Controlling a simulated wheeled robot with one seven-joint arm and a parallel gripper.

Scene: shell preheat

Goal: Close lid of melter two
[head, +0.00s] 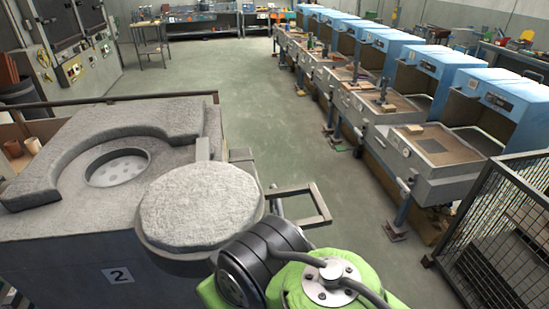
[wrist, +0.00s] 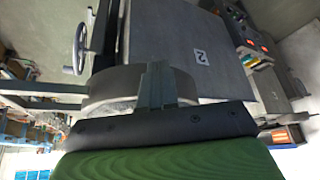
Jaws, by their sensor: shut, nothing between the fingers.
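Melter two is a grey block with a "2" plate (head: 117,275) on its front. It shows in the wrist view too, with the plate (wrist: 201,57). Its round opening (head: 118,167) is uncovered, with a curved grey collar (head: 180,122) behind it. The lid (head: 200,205), a round pale rough disc in a metal rim, is swung out to the right of the opening. In the wrist view the lid's rim (wrist: 112,84) lies right beyond my gripper (wrist: 155,72). My gripper is shut and empty, close to the rim; contact is unclear. In the head view my arm hides it.
A metal bar frame (head: 305,205) sticks out right of the lid. A row of blue workbenches (head: 400,75) stands along the right, with a mesh fence (head: 495,225) in front. The floor (head: 240,90) between is clear. A handwheel (wrist: 80,48) shows in the wrist view.

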